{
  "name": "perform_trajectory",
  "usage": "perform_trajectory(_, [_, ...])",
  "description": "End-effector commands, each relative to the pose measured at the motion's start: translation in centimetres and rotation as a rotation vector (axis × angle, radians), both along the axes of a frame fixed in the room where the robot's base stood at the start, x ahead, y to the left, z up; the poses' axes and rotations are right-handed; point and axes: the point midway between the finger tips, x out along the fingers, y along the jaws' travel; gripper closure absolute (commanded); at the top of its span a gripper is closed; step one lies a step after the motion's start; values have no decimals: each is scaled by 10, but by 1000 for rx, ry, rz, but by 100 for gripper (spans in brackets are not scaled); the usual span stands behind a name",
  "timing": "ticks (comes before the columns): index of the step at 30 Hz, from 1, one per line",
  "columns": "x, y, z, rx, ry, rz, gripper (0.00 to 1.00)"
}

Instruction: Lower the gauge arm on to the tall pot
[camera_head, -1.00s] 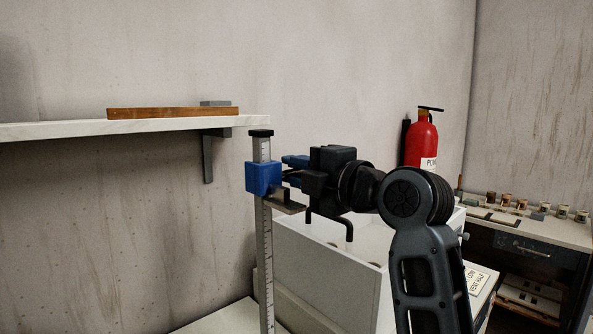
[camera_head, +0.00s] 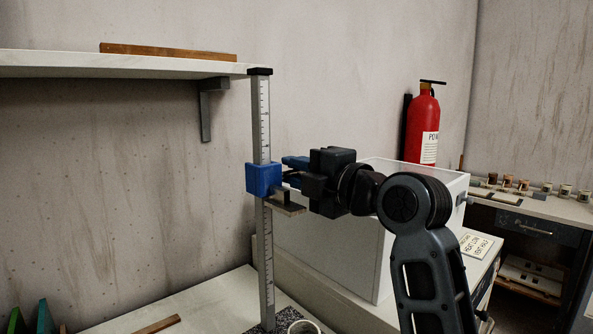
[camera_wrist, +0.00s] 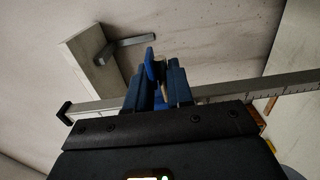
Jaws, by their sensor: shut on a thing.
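The gauge has an upright scaled post (camera_head: 265,235) with a black cap and a blue slider (camera_head: 262,179) around it. The flat gauge arm (camera_head: 287,209) sticks out to the right from the slider. My gripper (camera_head: 287,171) is at the slider's right side, shut on part of it; the gripped part is mostly hidden. In the wrist view, my fingers (camera_wrist: 159,85) close in front of the post (camera_wrist: 260,87), and the slider (camera_wrist: 212,92) shows partly behind them. A pale round rim (camera_head: 303,327), possibly the tall pot's, shows below the arm, cut off by the picture's bottom edge.
A wall shelf (camera_head: 130,66) with a wooden strip is at upper left. A white box (camera_head: 340,245) stands behind my arm. A red extinguisher (camera_head: 422,130) is on the wall. The pale table (camera_head: 215,300) holds a wooden stick (camera_head: 158,325) at lower left.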

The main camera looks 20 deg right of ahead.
Motion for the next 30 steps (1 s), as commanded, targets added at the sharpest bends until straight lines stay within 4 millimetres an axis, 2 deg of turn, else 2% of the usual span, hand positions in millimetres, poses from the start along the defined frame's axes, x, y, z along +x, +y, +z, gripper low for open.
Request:
perform_trajectory(1, [0,0,1,3,-2,0,100])
perform_trajectory(2, [0,0,1,2,-3,0,76])
perform_trajectory(8, [0,0,1,2,-3,0,57])
perform_trajectory(15, [0,0,1,1,-3,0,55])
perform_trajectory(19, [-8,-3,1,1,-4,-2,55])
perform_trajectory(30, [-61,-20,1,1,-5,-2,55])
